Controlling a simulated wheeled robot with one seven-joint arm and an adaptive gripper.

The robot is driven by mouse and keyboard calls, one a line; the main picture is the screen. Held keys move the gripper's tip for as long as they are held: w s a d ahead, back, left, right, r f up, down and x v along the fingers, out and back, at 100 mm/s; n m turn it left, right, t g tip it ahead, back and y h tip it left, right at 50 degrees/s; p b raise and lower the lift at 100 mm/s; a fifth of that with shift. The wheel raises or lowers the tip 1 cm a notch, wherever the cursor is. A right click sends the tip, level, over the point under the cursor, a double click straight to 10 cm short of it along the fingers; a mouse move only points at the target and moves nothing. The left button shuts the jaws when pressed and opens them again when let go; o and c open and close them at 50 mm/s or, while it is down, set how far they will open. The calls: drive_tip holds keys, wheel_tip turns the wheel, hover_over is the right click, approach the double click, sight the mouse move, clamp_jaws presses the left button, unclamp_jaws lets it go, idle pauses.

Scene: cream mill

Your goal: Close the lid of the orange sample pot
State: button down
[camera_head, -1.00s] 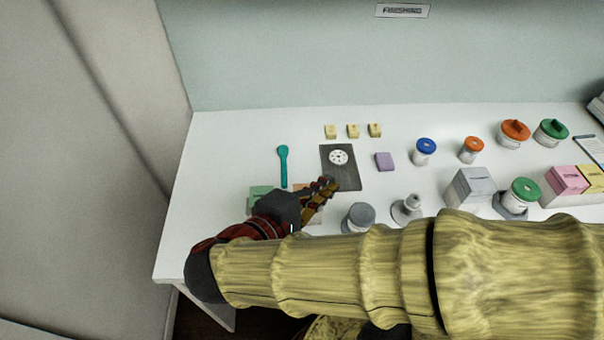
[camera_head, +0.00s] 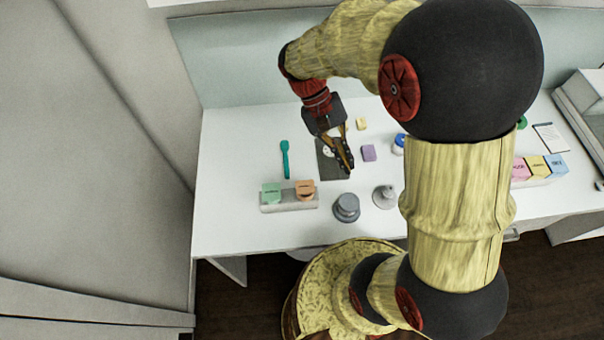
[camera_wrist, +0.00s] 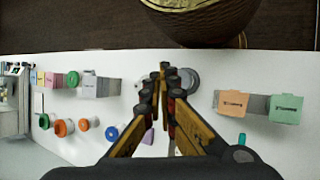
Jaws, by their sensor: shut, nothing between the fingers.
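A small orange pot-like piece (camera_head: 305,191) sits beside a green one (camera_head: 272,192) on a grey stand at the front left of the table; in the wrist view the orange piece (camera_wrist: 233,105) bears a dark label. A dark line shows between its upper and lower parts, but I cannot tell how far its lid stands open. My gripper (camera_head: 348,168) is shut and empty, above the dark mat, to the right of and behind the stand. In the wrist view, orange-lidded jars (camera_wrist: 64,127) stand at left; my arm hides them in the head view.
A grey round knob-like object (camera_head: 346,207) and a grey stepped piece (camera_head: 384,197) stand right of the stand. A teal spoon (camera_head: 285,158), the dark mat (camera_head: 330,174) and a purple block (camera_head: 368,153) lie behind. The table's left edge area is clear.

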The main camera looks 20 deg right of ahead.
drive_tip(key=w+a+t+y, duration=0.2)
drive_tip(key=w+a+y, duration=0.2)
drive_tip(key=w+a, duration=0.45)
approach(304, 191)
drive_tip(key=shift+t, duration=0.3)
drive_tip(key=x, duration=0.2)
drive_tip(key=s+x, duration=0.1)
drive_tip(key=x, duration=0.4)
drive_tip(key=shift+s+a+r, duration=0.2)
drive_tip(key=shift+s+r, duration=0.05)
drive_tip(key=shift+r, duration=0.1)
drive_tip(key=shift+f, duration=0.1)
drive_tip(key=shift+s+a+f+t+b, duration=0.15)
drive_tip(key=shift+s+f+t+b, duration=0.25)
drive_tip(key=shift+s+t+b, duration=0.25)
drive_tip(key=shift+s+a+f, duration=0.1)
drive_tip(key=shift+s+f, duration=0.1)
drive_tip(key=shift+f, duration=0.35)
drive_tip(key=shift+r, duration=0.1)
